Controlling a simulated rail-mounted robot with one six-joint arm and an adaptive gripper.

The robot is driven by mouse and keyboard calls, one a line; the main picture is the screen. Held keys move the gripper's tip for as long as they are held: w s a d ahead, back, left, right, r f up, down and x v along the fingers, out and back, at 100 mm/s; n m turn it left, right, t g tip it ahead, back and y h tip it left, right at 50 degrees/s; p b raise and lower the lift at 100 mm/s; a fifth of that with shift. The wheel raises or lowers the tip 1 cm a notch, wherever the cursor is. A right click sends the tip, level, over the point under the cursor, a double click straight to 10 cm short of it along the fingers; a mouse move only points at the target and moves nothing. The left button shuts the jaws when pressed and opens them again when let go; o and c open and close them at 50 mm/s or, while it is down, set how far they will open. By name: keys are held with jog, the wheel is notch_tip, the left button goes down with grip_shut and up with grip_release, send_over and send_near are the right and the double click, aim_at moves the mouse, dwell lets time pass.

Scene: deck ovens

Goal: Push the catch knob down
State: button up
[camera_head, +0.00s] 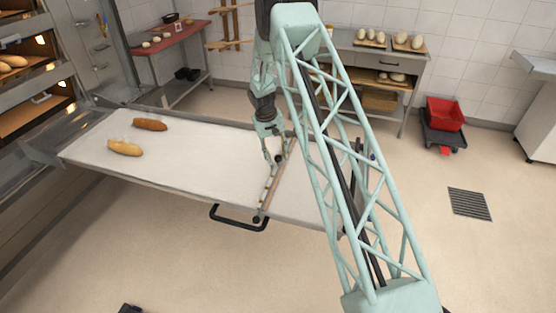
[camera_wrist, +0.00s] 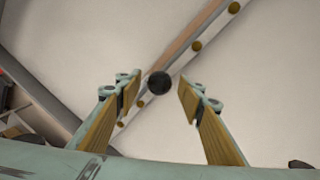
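A round black knob (camera_wrist: 159,83), which looks like the catch knob, stands at the bar across the white loading board. In the wrist view it appears between the tips of my open gripper (camera_wrist: 158,94), with a gap on either side. In the head view my gripper (camera_head: 273,158) points down at the bar (camera_head: 268,187), and the dark knob (camera_head: 279,158) shows beside the fingertips. I cannot tell how far above the knob the fingertips are, or whether the knob is up or down. Nothing is held.
The white board (camera_head: 200,160) carries a pale loaf (camera_head: 125,148) and a brown loaf (camera_head: 150,124) at its left. A black handle (camera_head: 238,218) and another dark knob (camera_head: 256,219) are at its front edge. Ovens stand at the left. A red bin (camera_head: 445,114) is at the right.

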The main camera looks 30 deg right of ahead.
notch_tip(320, 180, up, 10)
jog(key=a, duration=0.2)
jog(key=shift+w, duration=0.15)
dwell(0.8)
jog(key=s+a+r, duration=0.2)
jog(key=s+r, duration=0.1)
jog(key=r, duration=0.4)
jog(key=s+a+r+t, duration=0.1)
jog(key=s+a+r, duration=0.15)
jog(key=r, duration=0.55)
jog(key=s+a+r, duration=0.2)
jog(key=s+r, duration=0.1)
jog(key=r, duration=0.4)
jog(key=s+a+r+t, duration=0.1)
jog(key=s+a+r, duration=0.3)
jog(key=s+r, duration=0.4)
jog(key=s+a+r, duration=0.3)
jog(key=s+r, duration=0.5)
jog(key=s+a+r+n+t+y, duration=0.1)
jog(key=s+a+r, duration=0.25)
jog(key=s, duration=0.55)
jog(key=s+a+r, duration=0.2)
jog(key=s+r, duration=0.2)
jog(key=s, duration=0.5)
jog(key=s+a, duration=0.2)
jog(key=s, duration=0.7)
jog(key=s+a+f+n+t+y, duration=0.1)
jog(key=s+a, duration=0.1)
jog(key=s, duration=0.8)
jog(key=shift+s+f, duration=0.3)
